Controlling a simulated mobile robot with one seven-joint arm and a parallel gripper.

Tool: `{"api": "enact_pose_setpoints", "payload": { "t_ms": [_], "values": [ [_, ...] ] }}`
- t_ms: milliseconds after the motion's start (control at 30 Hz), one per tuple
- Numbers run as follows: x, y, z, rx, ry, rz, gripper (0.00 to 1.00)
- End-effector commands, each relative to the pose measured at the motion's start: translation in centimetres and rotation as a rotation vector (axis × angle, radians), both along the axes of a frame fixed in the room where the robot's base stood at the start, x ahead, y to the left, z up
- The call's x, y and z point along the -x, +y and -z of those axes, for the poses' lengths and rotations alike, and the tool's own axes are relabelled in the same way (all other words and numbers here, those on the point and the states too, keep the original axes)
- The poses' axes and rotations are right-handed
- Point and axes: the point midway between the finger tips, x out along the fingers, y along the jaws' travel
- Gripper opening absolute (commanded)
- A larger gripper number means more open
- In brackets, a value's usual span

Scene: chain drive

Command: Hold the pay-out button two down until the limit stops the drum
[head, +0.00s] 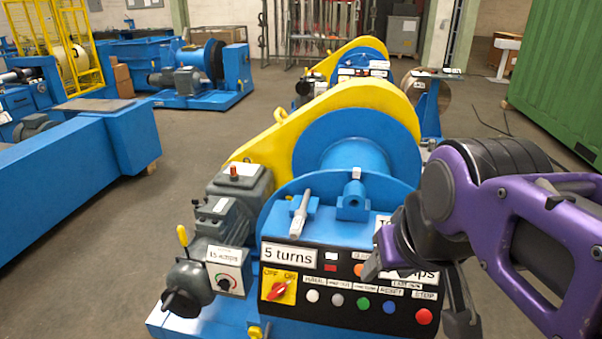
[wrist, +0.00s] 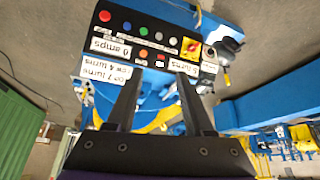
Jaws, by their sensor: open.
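A black control panel (head: 345,262) is on the front of the nearest blue winch. Its row has a white button (head: 313,296), a grey button (head: 337,299), a green button (head: 363,303), a blue button (head: 389,307) and a red button (head: 424,316). The small label above the grey one seems to read pay out. The grey button also shows in the upside-down wrist view (wrist: 158,36). The winch's blue drum (head: 355,152) is above. My gripper (head: 415,292) is open and empty in front of the panel's right part, covering some labels. It touches no button visibly.
A yellow switch with a red handle (head: 280,288) and a "5 turns" plate (head: 288,256) are at the panel's left. A dial box (head: 226,276) is left of it. More winches (head: 355,55) stand behind; a green container (head: 565,80) is right.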

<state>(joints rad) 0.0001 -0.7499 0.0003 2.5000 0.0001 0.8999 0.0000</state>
Motion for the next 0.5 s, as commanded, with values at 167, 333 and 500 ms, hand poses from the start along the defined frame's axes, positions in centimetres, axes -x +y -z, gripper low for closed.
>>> {"api": "enact_pose_setpoints", "payload": {
  "t_ms": [167,333,500],
  "values": [
    [0.0,-0.01,-0.07,0.0,0.0,0.0,0.53],
    [0.0,-0.01,-0.06,0.0,0.0,0.0,0.4],
    [0.0,-0.01,-0.07,0.0,0.0,0.0,0.09]
  ]
}}
